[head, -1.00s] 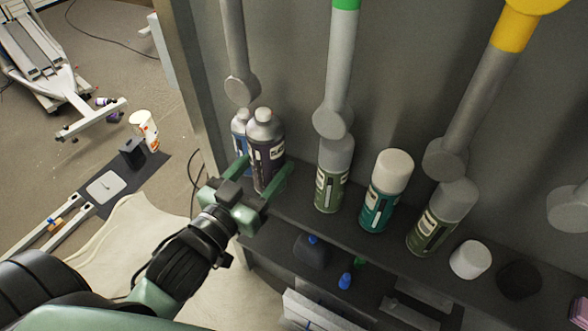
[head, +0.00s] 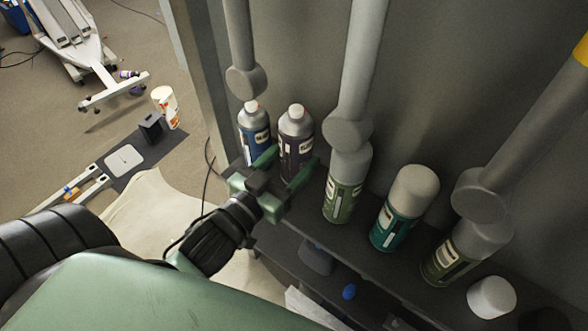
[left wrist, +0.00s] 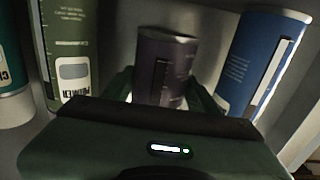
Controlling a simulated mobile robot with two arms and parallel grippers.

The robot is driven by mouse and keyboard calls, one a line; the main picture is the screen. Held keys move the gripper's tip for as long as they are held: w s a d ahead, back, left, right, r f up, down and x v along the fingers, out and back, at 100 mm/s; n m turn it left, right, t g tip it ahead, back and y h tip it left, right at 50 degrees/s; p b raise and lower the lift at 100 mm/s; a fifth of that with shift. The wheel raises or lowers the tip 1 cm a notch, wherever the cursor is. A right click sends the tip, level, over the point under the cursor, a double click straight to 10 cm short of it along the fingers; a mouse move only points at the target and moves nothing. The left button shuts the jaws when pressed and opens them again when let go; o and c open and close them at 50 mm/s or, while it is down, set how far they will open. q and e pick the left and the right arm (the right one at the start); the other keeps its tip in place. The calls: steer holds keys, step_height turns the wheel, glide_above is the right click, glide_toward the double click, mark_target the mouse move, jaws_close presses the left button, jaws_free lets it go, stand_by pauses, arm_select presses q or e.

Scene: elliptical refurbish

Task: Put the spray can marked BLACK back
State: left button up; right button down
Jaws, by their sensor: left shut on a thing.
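A dark spray can (head: 296,135) with a grey top stands about upright at the left end of the shelf in the head view. Its label is too small to read for sure. My left gripper (head: 291,166) reaches in from the front with one finger on each side of this can and is shut on it. In the left wrist view the dark can (left wrist: 165,58) is between the two fingers. I cannot tell whether its base, hidden by the gripper, touches the shelf. My right gripper is not in view.
A blue can (head: 253,130) stands just left of the dark can, a green can (head: 342,198) to its right. A teal can (head: 392,225) and another green can (head: 452,255) stand farther right on the dark shelf (head: 305,225). Thick grey rods hang down close above.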

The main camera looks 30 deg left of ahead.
mark_target(286, 178)
arm_select(q)
steer(key=f, duration=0.2)
steer(key=shift+w+f, duration=0.2)
steer(key=shift+f, duration=0.6)
steer(key=shift+s+f, duration=0.1)
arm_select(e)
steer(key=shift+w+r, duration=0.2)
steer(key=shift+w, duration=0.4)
arm_select(q)
steer(key=shift+f, duration=0.2)
steer(key=o, duration=1.6)
steer(key=shift+c, duration=0.2)
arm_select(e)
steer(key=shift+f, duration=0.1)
arm_select(q)
steer(key=shift+r, duration=0.1)
